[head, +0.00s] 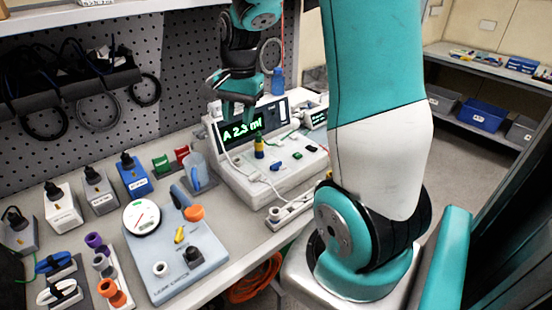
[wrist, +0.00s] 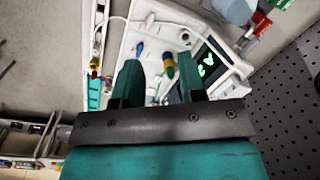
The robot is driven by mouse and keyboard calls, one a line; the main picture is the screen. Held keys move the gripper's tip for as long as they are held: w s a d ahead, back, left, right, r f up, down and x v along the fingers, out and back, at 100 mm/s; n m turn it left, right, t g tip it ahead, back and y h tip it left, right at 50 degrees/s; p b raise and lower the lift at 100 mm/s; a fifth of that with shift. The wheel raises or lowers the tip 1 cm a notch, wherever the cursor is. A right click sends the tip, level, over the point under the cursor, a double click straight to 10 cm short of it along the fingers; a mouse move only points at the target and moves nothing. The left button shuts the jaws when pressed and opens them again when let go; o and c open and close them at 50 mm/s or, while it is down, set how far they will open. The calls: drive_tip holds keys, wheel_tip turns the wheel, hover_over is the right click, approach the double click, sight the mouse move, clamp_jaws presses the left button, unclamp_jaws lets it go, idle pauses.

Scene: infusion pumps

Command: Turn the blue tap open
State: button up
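The white pump unit (head: 262,180) with a lit green display (head: 243,131) stands on the bench.
A leak-check board (head: 180,262) with a round gauge (head: 142,216) lies further left, near several boxed plugs. A pegboard (head: 185,65) rises behind the bench. A white rail (head: 290,212) lies at the bench's front edge.

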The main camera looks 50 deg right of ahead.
sight(276, 164)
drive_tip(key=s+d+f+m, duration=0.25)
drive_tip(key=d+m, duration=0.45)
drive_tip(key=d, duration=0.5)
drive_tip(key=shift+g+h, duration=0.3)
drive_tip(key=shift+g, duration=0.1)
drive_tip(key=f+p, duration=0.1)
drive_tip(key=f, duration=0.4)
drive_tip(key=f+p, duration=0.1)
drive_tip(key=f, duration=0.5)
drive_tip(key=f+p, duration=0.1)
drive_tip(key=f, duration=0.5)
drive_tip(key=shift+w+a+f+p, duration=0.25)
drive_tip(key=shift+w+p, duration=0.1)
clamp_jaws()
